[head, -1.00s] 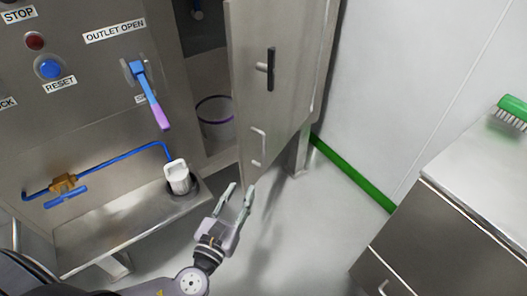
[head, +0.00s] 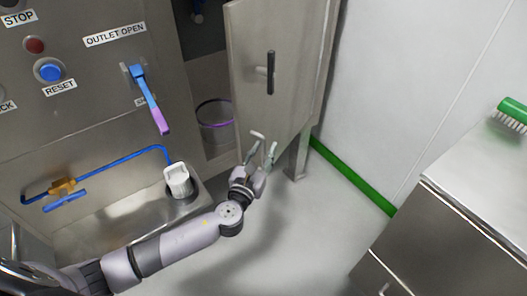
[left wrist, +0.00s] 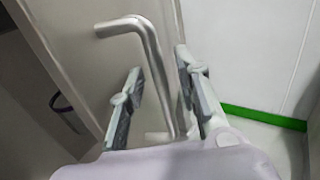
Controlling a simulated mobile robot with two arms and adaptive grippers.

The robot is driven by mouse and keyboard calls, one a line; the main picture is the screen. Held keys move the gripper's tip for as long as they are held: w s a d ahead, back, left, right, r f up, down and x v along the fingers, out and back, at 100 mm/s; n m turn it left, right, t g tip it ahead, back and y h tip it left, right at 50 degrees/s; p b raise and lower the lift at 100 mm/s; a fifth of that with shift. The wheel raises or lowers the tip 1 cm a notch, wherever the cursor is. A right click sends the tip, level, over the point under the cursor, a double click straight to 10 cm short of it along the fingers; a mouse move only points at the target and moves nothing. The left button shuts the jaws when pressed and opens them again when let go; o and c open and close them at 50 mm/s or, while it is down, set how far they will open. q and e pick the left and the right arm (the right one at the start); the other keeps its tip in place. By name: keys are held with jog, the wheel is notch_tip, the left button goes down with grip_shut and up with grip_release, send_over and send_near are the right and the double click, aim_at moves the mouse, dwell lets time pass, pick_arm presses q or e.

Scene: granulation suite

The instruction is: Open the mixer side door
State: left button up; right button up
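The mixer side door (head: 292,55) is a grey metal panel standing ajar, with the dark inside showing to its left. It carries a black upright lever (head: 270,72) and, lower down, a pale D-shaped pull handle (head: 256,135). The handle also shows large in the left wrist view (left wrist: 150,50). My left gripper (head: 262,150) is at this handle. Its two fingers (left wrist: 159,62) are spread, and the handle's bar runs between them in the left wrist view. Contact with the bar cannot be made out. My right gripper is out of view.
Inside the opening is a bucket with a purple rim (head: 214,118). Left are a blue pipe (head: 110,160), a white cup (head: 177,178) on a ledge and the outlet lever (head: 150,97). A steel cabinet (head: 470,190) stands right. The floor between is clear.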

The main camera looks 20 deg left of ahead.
pick_arm(q)
jog(key=shift+c, duration=0.6)
grip_shut()
dwell(0.4)
